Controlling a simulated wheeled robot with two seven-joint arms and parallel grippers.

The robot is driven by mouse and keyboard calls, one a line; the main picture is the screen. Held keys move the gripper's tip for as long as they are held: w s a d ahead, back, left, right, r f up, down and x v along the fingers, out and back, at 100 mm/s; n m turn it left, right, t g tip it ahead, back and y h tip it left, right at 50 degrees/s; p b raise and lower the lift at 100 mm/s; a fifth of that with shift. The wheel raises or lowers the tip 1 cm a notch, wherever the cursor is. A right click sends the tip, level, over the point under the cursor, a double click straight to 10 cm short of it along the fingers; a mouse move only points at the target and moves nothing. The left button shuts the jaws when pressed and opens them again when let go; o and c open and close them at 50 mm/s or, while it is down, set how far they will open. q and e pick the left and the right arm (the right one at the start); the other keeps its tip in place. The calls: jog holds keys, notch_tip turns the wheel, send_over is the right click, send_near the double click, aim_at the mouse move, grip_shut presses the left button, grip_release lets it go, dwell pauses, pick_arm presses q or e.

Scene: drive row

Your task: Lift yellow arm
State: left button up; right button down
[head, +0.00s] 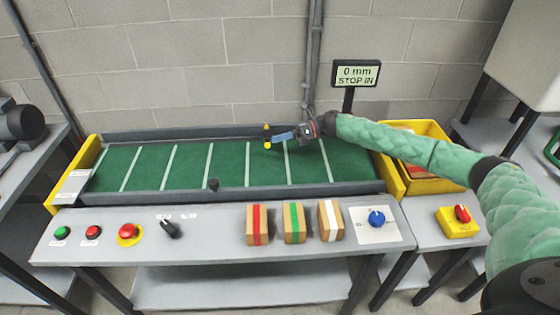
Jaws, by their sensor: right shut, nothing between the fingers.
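The yellow arm (267,136) is a short, thin yellow piece at the far rail of the green conveyor belt (230,165). It looks upright, with dark marks on it. My right gripper (277,136) reaches in from the right above the belt's far side. Its fingers are shut and empty, pointing left, with the tips close beside the yellow arm. I cannot tell whether they touch it. A display (356,75) behind the belt reads "0 mm STOP IN". My left gripper is not in view.
Boxes with red (257,224), green (294,223) and white (330,221) stripes stand on the front shelf, left of a blue knob (376,218). Push buttons and a black lever (170,229) are further left. A yellow bin (425,185) stands right of the belt. The belt is empty.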

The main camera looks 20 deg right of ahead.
pick_arm(q)
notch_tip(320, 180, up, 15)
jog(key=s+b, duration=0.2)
jog(key=b, duration=0.2)
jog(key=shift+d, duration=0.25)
pick_arm(e)
jog(key=w+d+r+m+g+y, duration=0.1)
jog(key=w+d+r+m, duration=0.1)
jog(key=w+r+m, duration=0.2)
jog(key=shift+w+r, duration=1.85)
jog(key=shift+r, duration=0.95)
jog(key=shift+d, duration=0.1)
jog(key=shift+d, duration=0.1)
pick_arm(q)
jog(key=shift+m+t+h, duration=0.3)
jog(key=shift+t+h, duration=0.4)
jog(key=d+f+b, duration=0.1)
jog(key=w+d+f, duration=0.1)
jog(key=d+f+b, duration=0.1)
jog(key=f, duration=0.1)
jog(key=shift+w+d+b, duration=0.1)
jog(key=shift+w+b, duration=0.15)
jog(key=shift+b, duration=0.1)
pick_arm(e)
jog(key=d, duration=0.7)
jog(key=shift+s+d+r, duration=0.3)
jog(key=shift+r, duration=0.15)
